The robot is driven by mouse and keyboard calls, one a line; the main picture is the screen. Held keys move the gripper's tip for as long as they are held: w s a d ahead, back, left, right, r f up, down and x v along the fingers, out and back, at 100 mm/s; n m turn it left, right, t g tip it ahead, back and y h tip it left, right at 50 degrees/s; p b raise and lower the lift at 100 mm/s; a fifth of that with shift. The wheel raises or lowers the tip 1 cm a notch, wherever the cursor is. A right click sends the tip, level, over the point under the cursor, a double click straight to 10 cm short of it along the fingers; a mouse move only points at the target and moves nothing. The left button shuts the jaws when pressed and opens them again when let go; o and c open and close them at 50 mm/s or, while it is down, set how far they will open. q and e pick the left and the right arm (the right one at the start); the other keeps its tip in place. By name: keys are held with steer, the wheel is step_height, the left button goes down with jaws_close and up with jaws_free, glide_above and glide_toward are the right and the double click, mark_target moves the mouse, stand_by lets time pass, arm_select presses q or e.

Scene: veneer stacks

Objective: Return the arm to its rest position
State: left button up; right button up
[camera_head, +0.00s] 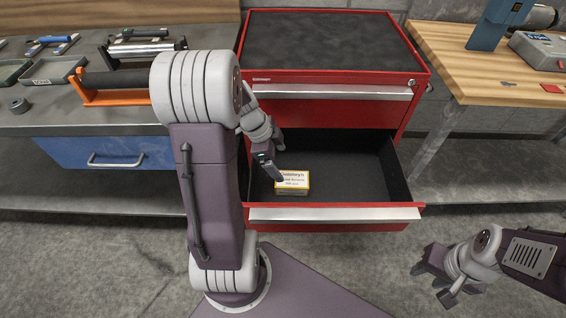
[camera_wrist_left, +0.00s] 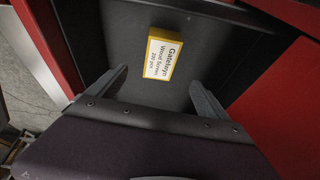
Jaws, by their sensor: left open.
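My left gripper (camera_head: 279,160) hangs over the open lower drawer (camera_head: 335,213) of the red cabinet, with its fingers apart and nothing between them. A small yellow and white box of wood screws (camera_head: 293,182) lies on the dark drawer floor. In the left wrist view the box (camera_wrist_left: 162,56) sits beyond the two spread fingertips (camera_wrist_left: 158,82), apart from them. My right gripper (camera_head: 433,285) is at the lower right over the floor, with its fingers spread and empty. Part of my left arm stands in front of the cabinet's left side.
The cabinet top (camera_head: 325,40) is clear and its upper drawer (camera_head: 330,93) is shut. A grey bench (camera_head: 60,118) with trays and an orange-based tool stands at left. A wooden workbench (camera_head: 453,66) with tools stands at right.

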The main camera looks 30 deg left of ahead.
arm_select(q)
steer(key=shift+r, duration=0.1)
stand_by(0.4)
steer(key=d+r+m+p, duration=0.2)
steer(key=d+r+p, duration=0.4)
steer(key=r+p, duration=0.55)
steer(key=s+d+r+g+p, duration=0.1)
steer(key=s+d+r+p, duration=0.2)
steer(key=d+r+p, duration=0.45)
steer(key=s+a+r+n+y+p, duration=0.2)
steer(key=s+n+p, duration=0.2)
steer(key=n, duration=1)
steer(key=shift+s+a+n+g+y, duration=0.2)
steer(key=shift+s+n+g+y, duration=0.1)
steer(key=shift+s, duration=0.8)
